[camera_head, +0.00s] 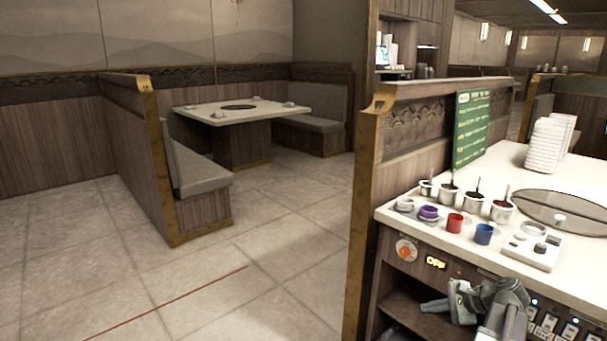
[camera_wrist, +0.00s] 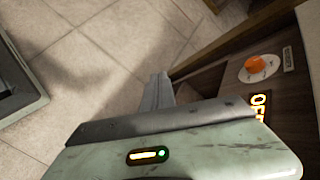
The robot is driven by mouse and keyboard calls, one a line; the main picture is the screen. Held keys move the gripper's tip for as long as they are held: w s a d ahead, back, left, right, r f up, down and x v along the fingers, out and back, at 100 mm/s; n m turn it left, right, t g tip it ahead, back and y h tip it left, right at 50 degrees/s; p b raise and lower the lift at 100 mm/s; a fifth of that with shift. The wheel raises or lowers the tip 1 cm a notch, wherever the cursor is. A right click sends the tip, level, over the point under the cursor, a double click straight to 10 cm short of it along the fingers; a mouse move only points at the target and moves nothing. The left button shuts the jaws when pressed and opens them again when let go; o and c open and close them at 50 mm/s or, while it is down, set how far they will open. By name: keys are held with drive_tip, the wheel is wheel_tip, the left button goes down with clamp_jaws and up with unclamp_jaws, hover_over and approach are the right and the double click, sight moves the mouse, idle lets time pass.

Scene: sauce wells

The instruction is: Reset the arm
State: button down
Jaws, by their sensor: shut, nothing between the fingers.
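My gripper (camera_head: 432,306) shows at the lower right of the head view, in front of the counter's open shelf and below the countertop. Its fingers point left and hold nothing. In the wrist view the fingers of my gripper (camera_wrist: 158,88) are closed together, with floor tiles beyond them. My arm is folded behind the gripper, at the lower right of the head view.
The counter (camera_head: 393,213) carries several sauce pots, a red cup (camera_head: 455,223), a blue cup (camera_head: 484,234) and stacked white dishes (camera_head: 546,146). An orange knob (camera_wrist: 262,65) is on its front. A wooden partition (camera_head: 362,210) stands left of it. Open floor (camera_head: 230,280) lies further left.

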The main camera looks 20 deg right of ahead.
drive_tip(key=w+a+f+n+g, duration=0.2)
drive_tip(key=w+a+n, duration=0.15)
drive_tip(key=a, duration=0.55)
drive_tip(key=w+a+f+n+g, duration=0.2)
drive_tip(key=w+a+n, duration=0.15)
drive_tip(key=a, duration=0.45)
drive_tip(key=w+a+f+n+g, duration=0.2)
drive_tip(key=w+a+n, duration=0.15)
drive_tip(key=a, duration=0.55)
drive_tip(key=s+a+f+n+g+h, duration=0.15)
drive_tip(key=a+n, duration=0.35)
drive_tip(key=a, duration=0.5)
drive_tip(key=s+a+f+n+g+h, duration=0.1)
drive_tip(key=a+n+g+h, duration=0.15)
drive_tip(key=a+n, duration=0.55)
wheel_tip(320, 180, up, 28)
drive_tip(key=a+m+t+p, duration=0.1)
drive_tip(key=a+m+p, duration=0.1)
drive_tip(key=p, duration=2.5)
drive_tip(key=shift+w+f, duration=0.15)
drive_tip(key=shift+w, duration=0.2)
drive_tip(key=shift+f+m, duration=0.1)
drive_tip(key=shift+m, duration=0.15)
drive_tip(key=shift+s, duration=0.1)
